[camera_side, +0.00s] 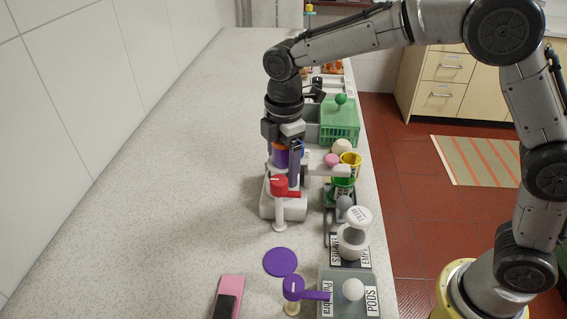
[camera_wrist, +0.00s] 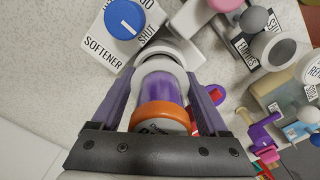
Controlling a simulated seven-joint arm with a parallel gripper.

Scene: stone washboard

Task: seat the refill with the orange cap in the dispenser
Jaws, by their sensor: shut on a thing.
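The refill, a clear cylinder with purple contents (camera_wrist: 159,90) and an orange cap (camera_wrist: 160,114), is between the fingers of my gripper (camera_wrist: 161,80). My gripper is shut on it, with the cap toward my palm. In the side view the refill (camera_side: 281,157) looks upright in my gripper (camera_side: 284,172). The white dispenser (camera_side: 270,205) stands directly below on the counter. In the wrist view the refill's far end meets the round white collar of the dispenser (camera_wrist: 172,52). I cannot tell how deep it sits inside.
A blue knob (camera_wrist: 124,19) on a plate marked SOFTENER and SHUT is beside the dispenser. Cups and a green crate (camera_side: 340,125) line the right. The counter's left side (camera_side: 150,170) is clear.

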